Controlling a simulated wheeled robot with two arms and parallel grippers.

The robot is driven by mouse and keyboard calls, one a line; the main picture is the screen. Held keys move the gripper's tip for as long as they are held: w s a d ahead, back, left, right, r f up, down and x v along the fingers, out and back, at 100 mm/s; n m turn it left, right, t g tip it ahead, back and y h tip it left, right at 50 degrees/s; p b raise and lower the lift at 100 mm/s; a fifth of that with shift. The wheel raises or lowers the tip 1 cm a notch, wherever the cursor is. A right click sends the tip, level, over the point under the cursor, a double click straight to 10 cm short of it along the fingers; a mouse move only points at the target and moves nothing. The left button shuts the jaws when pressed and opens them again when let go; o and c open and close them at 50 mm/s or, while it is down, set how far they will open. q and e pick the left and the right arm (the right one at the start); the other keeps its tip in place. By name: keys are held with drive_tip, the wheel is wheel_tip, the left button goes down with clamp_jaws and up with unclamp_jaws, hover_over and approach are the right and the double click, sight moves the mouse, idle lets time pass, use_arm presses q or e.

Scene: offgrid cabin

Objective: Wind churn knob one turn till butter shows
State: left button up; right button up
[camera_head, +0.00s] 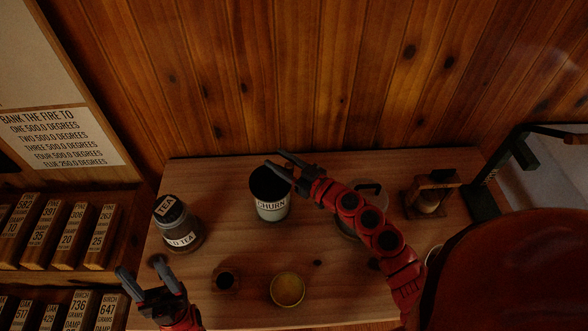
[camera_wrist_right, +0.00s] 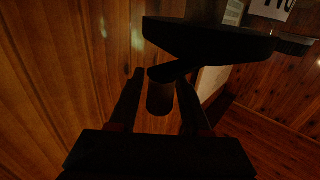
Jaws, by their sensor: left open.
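The churn (camera_head: 273,210) is a pale can with a black top and a CHURN label, standing at the back middle of the wooden table. My right gripper (camera_head: 279,163) is at its top rim. In the right wrist view, a short dark cylinder that looks like the churn knob (camera_wrist_right: 160,98) lies between the open fingers of my right gripper (camera_wrist_right: 160,78). Gaps show on both sides of it. A wide dark disc (camera_wrist_right: 205,42) lies beyond it. No butter shows; the churn's inside is dark. My left gripper (camera_head: 141,270) is open and empty, at the table's front left.
A tea jar (camera_head: 180,236) stands left of the churn. A small dark cup (camera_head: 225,279) and a yellow round dish (camera_head: 288,289) are in front. A lidded pot (camera_head: 370,192) is partly behind my right arm. A wooden-framed timer (camera_head: 428,200) stands at the right.

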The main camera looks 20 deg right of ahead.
clamp_jaws()
drive_tip(key=shift+s+r+m+h+p, duration=0.1)
drive_tip(key=shift+r+m+h+p, duration=0.2)
drive_tip(key=shift+p, duration=0.55)
drive_tip(key=shift+s+f+m+t+h+p, duration=0.15)
drive_tip(key=shift+m+t+h+p, duration=0.15)
drive_tip(key=shift+t+h+p, duration=0.25)
drive_tip(key=shift+d+f+h, duration=0.1)
drive_tip(key=shift+h, duration=0.15)
